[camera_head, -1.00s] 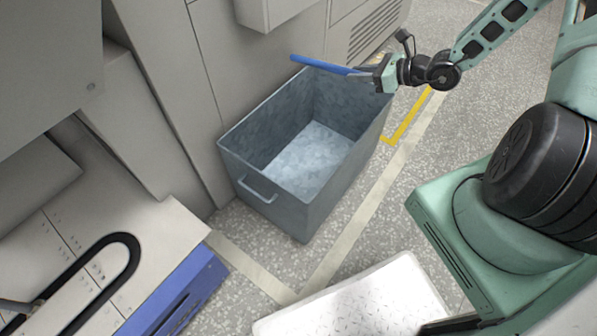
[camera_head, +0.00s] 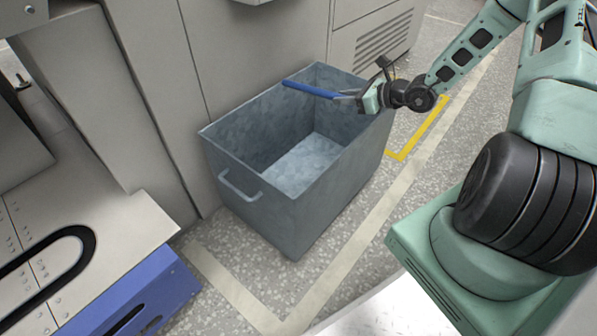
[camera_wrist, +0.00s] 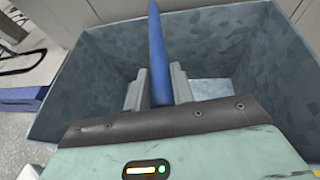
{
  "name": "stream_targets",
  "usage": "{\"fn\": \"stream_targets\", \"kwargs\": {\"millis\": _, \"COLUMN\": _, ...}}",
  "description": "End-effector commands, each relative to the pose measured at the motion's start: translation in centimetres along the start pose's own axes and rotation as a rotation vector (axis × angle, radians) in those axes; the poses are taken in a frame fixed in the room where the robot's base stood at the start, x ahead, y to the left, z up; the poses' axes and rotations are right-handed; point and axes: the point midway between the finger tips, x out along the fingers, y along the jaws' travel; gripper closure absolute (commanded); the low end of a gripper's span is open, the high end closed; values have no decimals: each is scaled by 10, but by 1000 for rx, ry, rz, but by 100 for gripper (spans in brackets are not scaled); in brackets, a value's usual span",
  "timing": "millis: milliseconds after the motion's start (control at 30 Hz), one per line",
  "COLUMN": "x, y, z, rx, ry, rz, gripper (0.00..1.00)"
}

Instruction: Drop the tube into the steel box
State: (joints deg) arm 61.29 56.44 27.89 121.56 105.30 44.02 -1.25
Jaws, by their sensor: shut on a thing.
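The blue tube (camera_head: 311,90) is held at one end by my gripper (camera_head: 348,95), which is shut on it. The tube points left, over the far part of the steel box (camera_head: 277,226). The box is grey, open at the top, and its visible floor looks empty. In the wrist view the tube (camera_wrist: 157,50) runs up between the two fingers of my gripper (camera_wrist: 157,88), with the steel box (camera_wrist: 92,65) around and below it. The tube's end inside the grip is partly hidden.
Grey cabinets (camera_head: 270,50) stand right behind the box. A machine bed with a blue side (camera_head: 135,300) is at the lower left. Yellow tape (camera_head: 425,128) and pale lines mark the speckled floor. A white surface (camera_head: 390,312) shows at the bottom.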

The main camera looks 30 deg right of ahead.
Motion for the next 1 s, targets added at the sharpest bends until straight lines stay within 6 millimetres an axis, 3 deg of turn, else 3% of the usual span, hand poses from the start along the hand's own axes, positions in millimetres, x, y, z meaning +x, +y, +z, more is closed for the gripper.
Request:
{"fn": "stream_targets", "kwargs": {"millis": 500, "x": 21, "y": 0, "z": -50, "rx": 0, "ry": 0, "rz": 1, "gripper": 98}}
{"fn": "stream_targets", "kwargs": {"millis": 867, "x": 22, "y": 0, "z": -53, "rx": -1, "ry": 0, "rz": 1, "gripper": 98}}
{"fn": "stream_targets", "kwargs": {"millis": 900, "x": 22, "y": 0, "z": -53, "rx": -1, "ry": 0, "rz": 1, "gripper": 73}}
{"fn": "stream_targets", "kwargs": {"millis": 1000, "x": 22, "y": 0, "z": -53, "rx": -1, "ry": 0, "rz": 1, "gripper": 50}}
